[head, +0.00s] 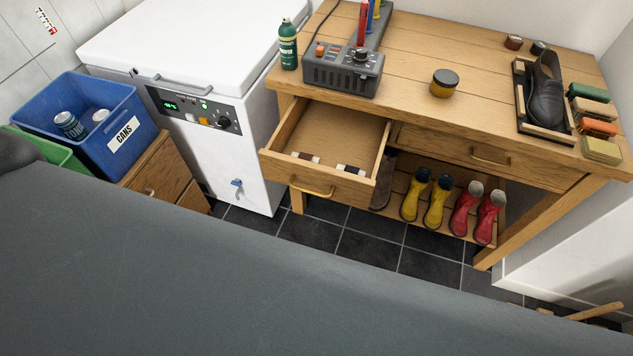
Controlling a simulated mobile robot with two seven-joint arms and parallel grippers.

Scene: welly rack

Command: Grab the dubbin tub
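A small round tub (444,83) with a dark lid and amber-yellow sides stands upright on the wooden bench top (430,48). It looks like the dubbin tub, though I cannot read a label. It stands clear, right of the grey boot-dryer-like box and left of the shoe. Neither of my grippers shows in the head view.
The bench's left drawer (318,185) stands open with two small items inside; the right drawer (490,155) is shut. A green bottle (288,46), grey box (342,72), black shoe (546,92) and several brushes (597,128) stand on top. Boots (437,203) stand below.

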